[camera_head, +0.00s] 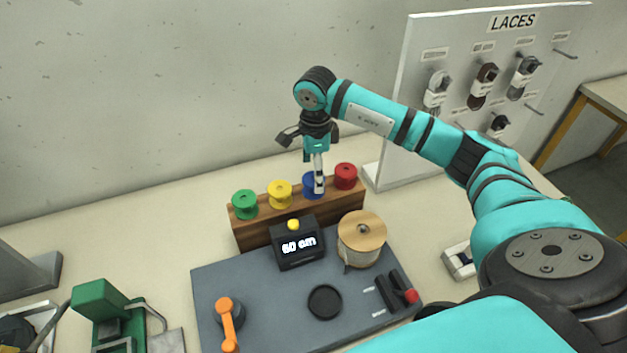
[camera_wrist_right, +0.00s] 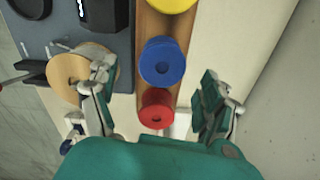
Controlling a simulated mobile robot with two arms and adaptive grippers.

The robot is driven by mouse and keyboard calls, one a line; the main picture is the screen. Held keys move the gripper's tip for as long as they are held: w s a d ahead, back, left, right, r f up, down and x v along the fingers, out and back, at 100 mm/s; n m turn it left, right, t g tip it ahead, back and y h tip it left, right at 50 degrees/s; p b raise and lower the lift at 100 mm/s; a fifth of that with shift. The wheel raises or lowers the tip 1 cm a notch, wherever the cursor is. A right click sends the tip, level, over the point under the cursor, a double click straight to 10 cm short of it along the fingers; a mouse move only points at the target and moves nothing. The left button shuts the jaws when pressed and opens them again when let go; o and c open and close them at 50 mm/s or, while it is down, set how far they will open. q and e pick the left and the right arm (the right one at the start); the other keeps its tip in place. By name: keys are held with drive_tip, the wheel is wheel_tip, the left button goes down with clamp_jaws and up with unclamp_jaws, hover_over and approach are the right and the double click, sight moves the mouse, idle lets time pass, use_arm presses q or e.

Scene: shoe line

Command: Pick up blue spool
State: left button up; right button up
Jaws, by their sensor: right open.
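The blue spool (camera_head: 308,186) stands on a wooden rack (camera_head: 256,234), between the yellow spool (camera_head: 280,193) and the red spool (camera_head: 346,176). My right gripper (camera_head: 319,184) points down over the blue spool and partly hides it in the head view. In the right wrist view the blue spool (camera_wrist_right: 162,62) lies ahead of the open right gripper (camera_wrist_right: 158,98), with the red spool (camera_wrist_right: 157,109) nearer, between the spread fingers. The gripper holds nothing. My left gripper is not in view.
A green spool (camera_head: 245,204) sits at the rack's left end. In front are a display reading 60 cm (camera_head: 298,243), a large wooden reel (camera_head: 361,240) and an orange crank (camera_head: 227,318) on a dark mat (camera_head: 270,290). A LACES board (camera_head: 405,75) stands behind at right.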

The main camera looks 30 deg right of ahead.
wheel_tip(320, 180, down, 3)
drive_tip(key=shift+d+f+p, duration=0.1)
drive_tip(key=shift+p, duration=0.55)
drive_tip(key=shift+f, duration=0.2)
drive_tip(key=c, duration=1.3)
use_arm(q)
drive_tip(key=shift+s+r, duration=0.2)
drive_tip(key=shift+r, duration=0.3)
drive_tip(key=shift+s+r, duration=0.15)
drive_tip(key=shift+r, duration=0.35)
use_arm(e)
drive_tip(key=shift+o, duration=0.2)
drive_tip(key=shift+r, duration=0.1)
